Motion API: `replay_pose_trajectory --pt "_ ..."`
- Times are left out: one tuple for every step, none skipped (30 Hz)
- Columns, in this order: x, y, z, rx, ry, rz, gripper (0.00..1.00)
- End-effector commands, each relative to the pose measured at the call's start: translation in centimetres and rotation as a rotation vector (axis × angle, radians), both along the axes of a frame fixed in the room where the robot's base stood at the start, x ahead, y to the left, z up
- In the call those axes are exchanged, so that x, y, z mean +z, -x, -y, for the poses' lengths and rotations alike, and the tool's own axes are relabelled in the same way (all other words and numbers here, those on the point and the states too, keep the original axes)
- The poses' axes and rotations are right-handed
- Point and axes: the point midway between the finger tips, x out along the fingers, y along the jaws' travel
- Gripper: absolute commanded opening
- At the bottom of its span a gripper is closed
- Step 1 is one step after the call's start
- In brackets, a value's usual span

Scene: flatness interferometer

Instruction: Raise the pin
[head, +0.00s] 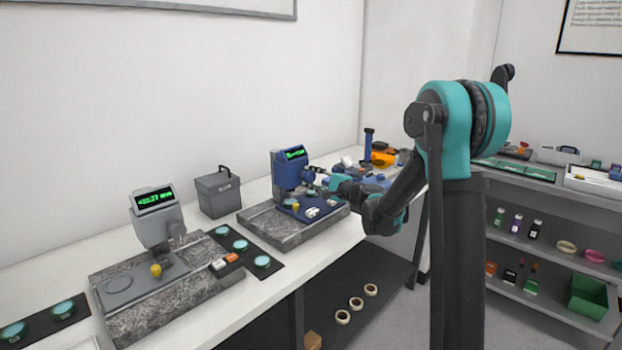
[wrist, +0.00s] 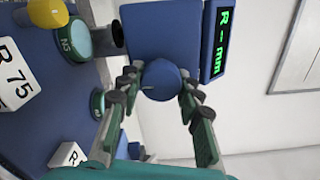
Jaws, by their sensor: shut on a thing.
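The blue instrument (head: 287,168) stands on a grey stone slab on the bench in the head view; its green display (wrist: 222,44) reads "R – mm" in the wrist view. My gripper (wrist: 160,84) is at its side, with its two dark-tipped fingers closed around a round blue knob (wrist: 161,78). In the head view my gripper (head: 326,183) is small, and its fingertips are hard to make out. A short dark cylinder (wrist: 112,37), possibly the pin, projects from the body towards a teal-topped disc (wrist: 73,40). I cannot tell whether they touch.
A yellow knob (wrist: 47,12) and white blocks marked R (wrist: 12,78) sit near the instrument. A second grey instrument (head: 157,215) stands to the left, a grey box (head: 217,194) behind. Orange and blue items (head: 382,157) lie beyond my arm.

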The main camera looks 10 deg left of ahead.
Motion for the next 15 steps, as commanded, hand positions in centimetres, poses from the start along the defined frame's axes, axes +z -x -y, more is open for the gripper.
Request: replay_pose_trajectory --pt "-0.05 0.0 0.06 -0.001 0.002 0.0 0.06" --pt "-0.05 0.01 0.07 -0.001 0.002 0.0 0.06" --pt "-0.05 0.01 0.07 -0.001 0.002 0.0 0.37" --pt "-0.05 0.01 0.07 -0.001 0.001 0.001 0.41" --pt "-0.04 0.0 0.06 -0.001 0.001 0.001 0.45" --pt "-0.04 0.01 0.06 -0.001 0.001 0.001 0.49" --pt "-0.04 0.0 0.05 -0.001 0.001 0.001 0.53" --pt "-0.04 0.01 0.04 -0.001 0.001 0.001 0.56" --pt "-0.03 0.01 0.05 -0.001 0.001 0.001 0.56" --pt "-0.03 0.01 0.03 -0.001 0.001 0.001 0.56" --pt "-0.03 0.01 0.03 0.0 0.001 0.001 0.56" --pt "-0.02 0.01 0.02 0.0 0.001 0.001 0.56" --pt "-0.02 0.01 0.02 0.0 0.001 0.001 0.56" --pt "-0.02 0.02 0.01 0.0 0.001 0.001 0.56" --pt "-0.01 0.02 0.02 0.0 0.001 0.001 0.56"
